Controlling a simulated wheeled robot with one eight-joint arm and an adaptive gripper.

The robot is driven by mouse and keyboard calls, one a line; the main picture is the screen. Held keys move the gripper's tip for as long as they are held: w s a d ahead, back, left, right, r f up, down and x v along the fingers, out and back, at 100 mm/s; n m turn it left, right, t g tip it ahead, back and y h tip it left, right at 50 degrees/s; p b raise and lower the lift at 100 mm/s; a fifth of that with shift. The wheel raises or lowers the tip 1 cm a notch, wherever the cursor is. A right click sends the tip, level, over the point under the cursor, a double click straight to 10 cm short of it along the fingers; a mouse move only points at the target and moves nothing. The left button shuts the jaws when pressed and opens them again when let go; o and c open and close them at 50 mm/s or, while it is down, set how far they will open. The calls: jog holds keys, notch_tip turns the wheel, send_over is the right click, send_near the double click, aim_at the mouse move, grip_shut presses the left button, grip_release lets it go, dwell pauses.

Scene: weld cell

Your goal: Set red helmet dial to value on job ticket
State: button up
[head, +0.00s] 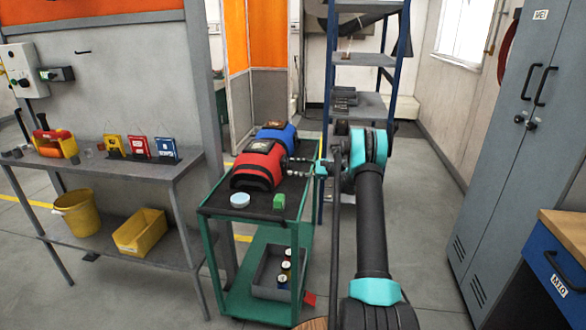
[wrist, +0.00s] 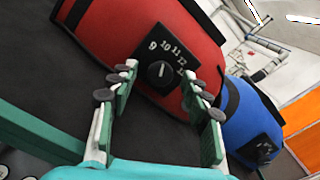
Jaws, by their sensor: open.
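The red helmet (head: 258,162) lies on the black top of the green cart. In the wrist view the red helmet (wrist: 112,32) has a black dial plate with white numbers 9, 10, 11, 12 and a partly hidden one. Its round black dial knob (wrist: 160,73) has a short white mark pointing roughly up, near 10 to 11. My gripper (wrist: 161,72) is open and empty, facing the dial, with a finger either side of the knob in the picture; contact cannot be told. The red job ticket (head: 138,147) stands on the grey bench; its value is too small to read.
A blue helmet (head: 277,133) with its own dial sits close behind the red one. Yellow (head: 113,144) and blue (head: 165,149) tickets flank the red one. Grey lockers (head: 500,150) stand right.

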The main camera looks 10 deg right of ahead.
jog(key=shift+w+a, duration=0.15)
jog(key=shift+a, duration=0.3)
grip_shut()
jog(key=shift+n, duration=2.9)
grip_release()
